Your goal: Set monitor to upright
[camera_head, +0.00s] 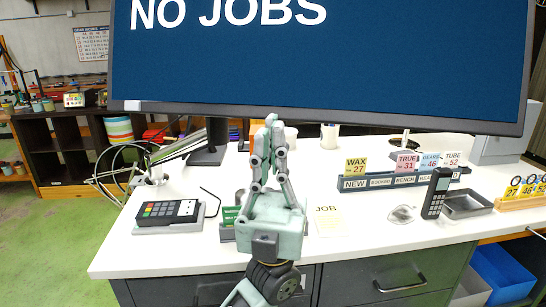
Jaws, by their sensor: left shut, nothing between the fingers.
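The monitor (330,60) fills the top of the head view. Its dark blue screen reads "NO JOBS", and its top is cut off by the frame. Its lower edge slopes slightly down to the right. Part of its dark stand (209,150) shows below the left half of the screen. My left gripper (271,122) is pale green and points up, with its fingers shut and empty. The fingertips overlap the monitor's lower edge in the picture; I cannot tell whether they touch it. My right gripper is out of view.
The white counter (330,255) holds a card terminal (169,211) at left, a labelled card rack (405,178), a black phone (436,193) and a grey tray (467,204) at right. A job card (329,221) lies beside my gripper. Blue bins (503,273) stand lower right.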

